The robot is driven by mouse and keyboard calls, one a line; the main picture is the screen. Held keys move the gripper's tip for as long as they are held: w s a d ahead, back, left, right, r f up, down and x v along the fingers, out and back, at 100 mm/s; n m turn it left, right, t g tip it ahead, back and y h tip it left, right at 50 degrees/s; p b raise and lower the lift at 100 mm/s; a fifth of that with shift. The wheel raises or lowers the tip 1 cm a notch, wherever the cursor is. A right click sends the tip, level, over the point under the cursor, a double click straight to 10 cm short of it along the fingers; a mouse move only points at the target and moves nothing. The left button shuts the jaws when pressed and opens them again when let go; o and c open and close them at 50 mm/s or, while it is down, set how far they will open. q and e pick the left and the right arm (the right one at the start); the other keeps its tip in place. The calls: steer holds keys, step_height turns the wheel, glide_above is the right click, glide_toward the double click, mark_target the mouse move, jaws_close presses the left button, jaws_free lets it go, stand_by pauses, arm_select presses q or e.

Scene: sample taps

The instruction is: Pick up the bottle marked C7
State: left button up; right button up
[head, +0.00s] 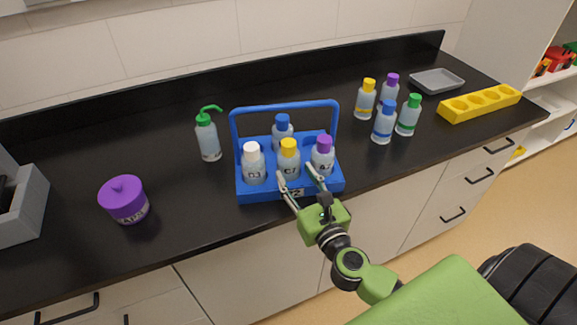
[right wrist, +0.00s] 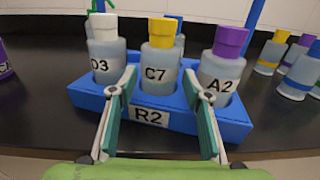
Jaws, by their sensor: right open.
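The bottle marked C7 (head: 288,160) has a yellow cap and stands upright in the front middle of a blue carrier (head: 245,190) with a handle. In the right wrist view the C7 bottle (right wrist: 158,70) is centred, above a label reading R2. My right gripper (head: 299,176) is open in front of the carrier. In the right wrist view its fingers (right wrist: 160,87) point toward C7, one to each side, with nothing held. The white-capped bottle D3 (right wrist: 105,55) stands left of C7, and the purple-capped bottle A2 (right wrist: 220,70) right of it. My left gripper is out of view.
A blue-capped bottle (head: 282,130) stands behind in the carrier, under its handle (head: 285,106). A green-topped squeeze bottle (head: 208,138) and purple jar (head: 124,202) are to the left. Several bottles, a grey tray (head: 437,82) and a yellow rack (head: 480,104) are to the right.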

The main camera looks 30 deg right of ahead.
mark_target(293, 169)
steer(key=w, duration=0.1)
steer(key=w+p, duration=0.1)
steer(key=w, duration=0.2)
steer(key=shift+w+d+r+p, duration=0.2)
steer(key=shift+w+r+p, duration=0.05)
steer(key=shift+r+p, duration=0.15)
steer(key=shift+w+f, duration=0.1)
steer(key=shift+w, duration=0.3)
steer(key=c, duration=1)
